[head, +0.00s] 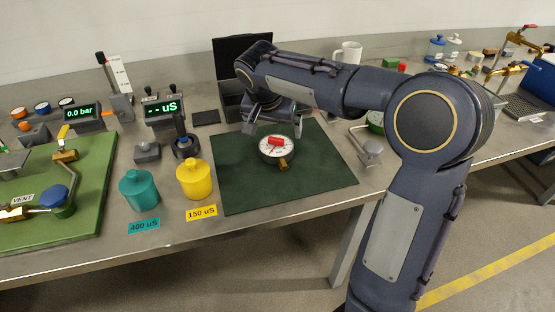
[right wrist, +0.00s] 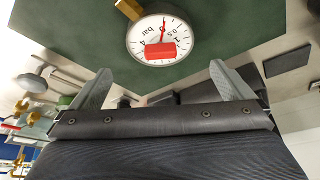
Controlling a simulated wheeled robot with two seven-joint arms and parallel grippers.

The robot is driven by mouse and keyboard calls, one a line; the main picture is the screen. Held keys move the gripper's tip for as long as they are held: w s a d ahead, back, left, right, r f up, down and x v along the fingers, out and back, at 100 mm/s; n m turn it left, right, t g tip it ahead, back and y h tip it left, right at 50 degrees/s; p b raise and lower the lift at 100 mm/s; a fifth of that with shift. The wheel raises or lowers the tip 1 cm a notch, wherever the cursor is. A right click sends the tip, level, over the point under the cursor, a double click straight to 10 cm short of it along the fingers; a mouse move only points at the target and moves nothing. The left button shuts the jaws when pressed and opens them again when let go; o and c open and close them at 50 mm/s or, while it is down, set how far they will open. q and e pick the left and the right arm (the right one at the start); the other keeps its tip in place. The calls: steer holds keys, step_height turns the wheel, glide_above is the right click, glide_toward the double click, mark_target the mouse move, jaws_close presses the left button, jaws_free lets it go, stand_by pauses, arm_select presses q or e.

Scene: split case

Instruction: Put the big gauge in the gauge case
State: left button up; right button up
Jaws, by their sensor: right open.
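The big gauge (head: 268,153) lies face up on the dark green mat (head: 240,190). It has a white dial, a dark rim, a brass stem and a red block or tag on its face. It also shows in the right wrist view (right wrist: 143,33), beyond the fingertips. My right gripper (head: 275,118) is open and empty, just behind and above the gauge, apart from it. In the right wrist view its two fingers (right wrist: 160,72) are spread wide. A black case (head: 241,53) with a raised lid, seemingly the gauge case, stands behind the mat, partly hidden by my right arm. My left gripper is out of view.
A yellow pot (head: 194,180) and a teal pot (head: 139,190) stand left of the mat. A green board with pipe fittings (head: 85,205) lies far left. The mat's front is clear.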

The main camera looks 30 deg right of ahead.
mark_target(276, 139)
steer(key=x, duration=0.6)
steer(key=shift+f, duration=0.35)
steer(key=c, duration=1.1)
steer(key=shift+o, duration=0.2)
steer(key=shift+r, duration=0.1)
